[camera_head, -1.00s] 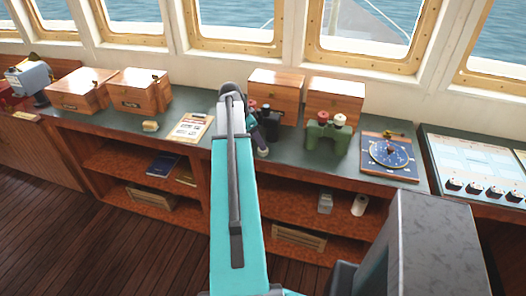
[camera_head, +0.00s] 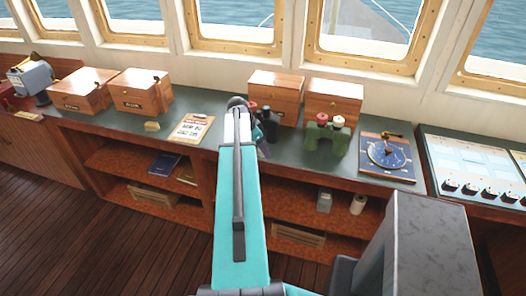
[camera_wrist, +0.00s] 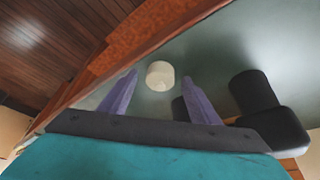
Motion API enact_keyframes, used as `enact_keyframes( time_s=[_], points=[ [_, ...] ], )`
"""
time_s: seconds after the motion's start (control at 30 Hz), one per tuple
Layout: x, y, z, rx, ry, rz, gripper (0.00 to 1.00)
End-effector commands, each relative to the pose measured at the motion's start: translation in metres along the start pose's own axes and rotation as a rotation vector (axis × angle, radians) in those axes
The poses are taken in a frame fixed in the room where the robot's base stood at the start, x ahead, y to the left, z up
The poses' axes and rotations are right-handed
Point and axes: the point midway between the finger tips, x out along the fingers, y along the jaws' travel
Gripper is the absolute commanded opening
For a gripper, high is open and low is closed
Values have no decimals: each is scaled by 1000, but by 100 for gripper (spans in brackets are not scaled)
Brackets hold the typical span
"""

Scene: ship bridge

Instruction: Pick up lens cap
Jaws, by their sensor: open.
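A small off-white round piece (camera_wrist: 160,76), likely the lens cap, sits on the green counter top in the wrist view. My gripper (camera_wrist: 160,78) is open, its two purple fingers apart with the round piece seen between and just beyond their tips. Nothing is held, and contact cannot be told. In the head view my gripper (camera_head: 262,149) is mostly hidden behind my arm at the counter's front part, and the round piece is hidden there. Black binoculars (camera_head: 270,125) stand just behind; they also show right of the fingers in the wrist view (camera_wrist: 255,92).
Wooden boxes (camera_head: 276,91) line the back under the windows. A clipboard (camera_head: 191,129) lies left of my arm. The counter's front edge (camera_wrist: 100,62) runs close by the fingers.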

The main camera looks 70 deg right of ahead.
Motion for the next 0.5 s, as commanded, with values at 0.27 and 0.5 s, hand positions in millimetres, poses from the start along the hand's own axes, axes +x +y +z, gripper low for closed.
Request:
enact_keyframes(
  time_s=[0.27, 0.5],
  points=[
    [0, 0, 0, 0, 0, 0, 56],
    [0, 0, 0, 1, 0, 0, 50]
  ],
)
